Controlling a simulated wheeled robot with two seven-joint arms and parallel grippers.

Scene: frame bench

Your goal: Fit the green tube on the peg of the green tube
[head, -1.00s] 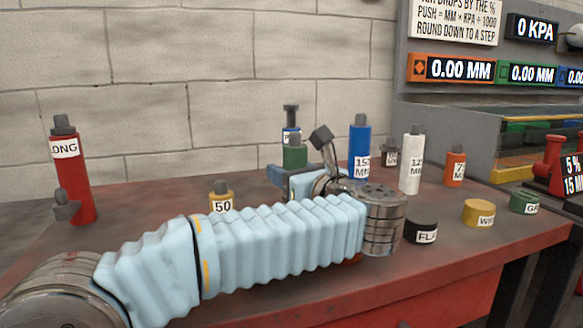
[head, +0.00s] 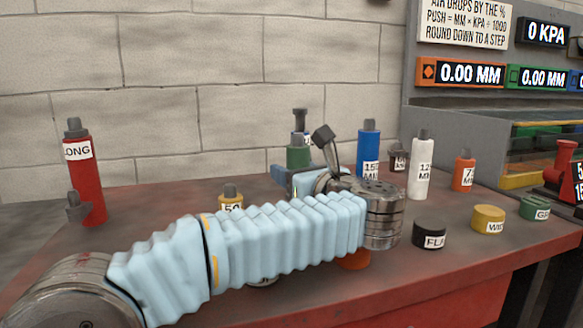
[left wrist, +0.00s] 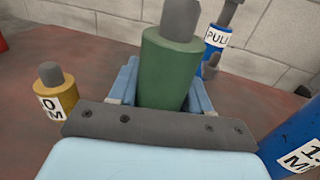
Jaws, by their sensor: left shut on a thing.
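The green tube (head: 298,157) stands upright, partly hidden behind my left wrist in the head view. It fills the middle of the left wrist view (left wrist: 168,72), with a grey round piece (left wrist: 180,18) sticking out of its top. My left gripper (left wrist: 165,88) is shut on the green tube, one blue finger on each side of it. In the head view the gripper (head: 297,174) shows only in part. The tube's lower end is hidden, so I cannot tell whether it touches the bench or sits over a peg. My right gripper is not in view.
A blue piece labelled PULL (left wrist: 217,37) stands close behind the tube. A yellow tube (left wrist: 57,92) is to its left and a blue tube (left wrist: 292,138) to its right. White (head: 420,170), orange (head: 464,173) and red (head: 84,185) tubes and low caps stand on the bench.

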